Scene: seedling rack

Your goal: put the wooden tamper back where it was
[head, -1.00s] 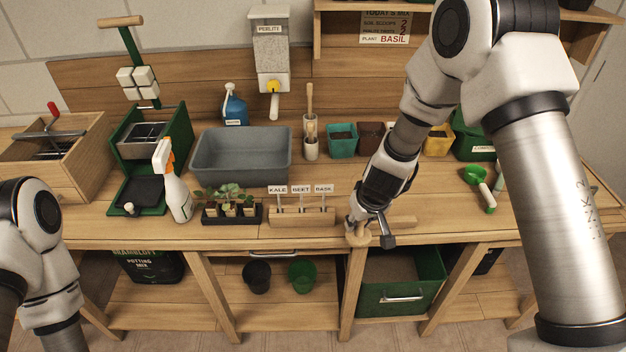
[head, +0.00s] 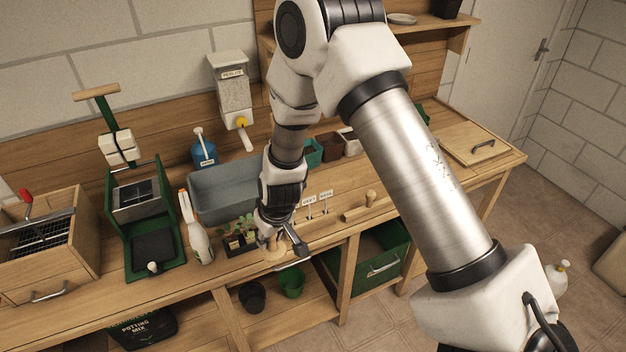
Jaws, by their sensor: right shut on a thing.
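My right gripper (head: 284,248) is low over the front edge of the bench, beside the black seedling tray (head: 234,251). It is shut on the wooden tamper (head: 270,255), a pale piece with a round base, partly hidden by the fingers. I cannot tell whether the base touches the bench. A low wooden holder (head: 352,216) with an upright rounded peg (head: 371,198) stands further right on the bench. My left gripper is not in view.
The labelled rack (head: 318,212) stands just right of my gripper. A grey tub (head: 206,188) and a spray bottle (head: 196,232) are to the left.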

